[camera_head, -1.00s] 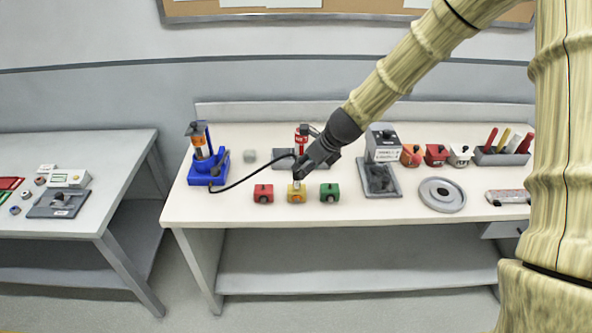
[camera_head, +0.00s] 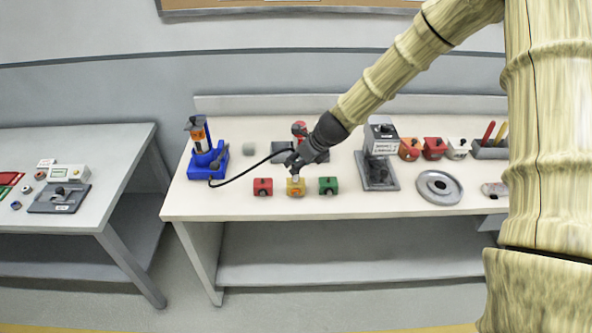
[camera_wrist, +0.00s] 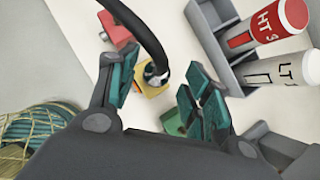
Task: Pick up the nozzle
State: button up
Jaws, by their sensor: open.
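The nozzle (camera_wrist: 153,74) appears to be the small light-and-dark piece at the end of a black hose (camera_wrist: 148,33), over a yellow block (camera_wrist: 152,89). My gripper (camera_head: 294,168) is just above the yellow block. In the wrist view my gripper (camera_wrist: 160,88) is open, with the nozzle between the two fingers in the picture. Whether the fingers touch it cannot be told.
A red block (camera_head: 263,187) and a green block (camera_head: 328,186) flank it closely. The blue stand (camera_head: 207,163) is at left. A grey device (camera_head: 379,160) and a round plate (camera_head: 439,187) stand at right.

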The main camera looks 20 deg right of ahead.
jog(key=shift+a+p+x, duration=0.25)
jog(key=shift+p+x, duration=0.5)
jog(key=shift+x, duration=1.6)
jog(key=shift+w, duration=0.15)
grip_shut()
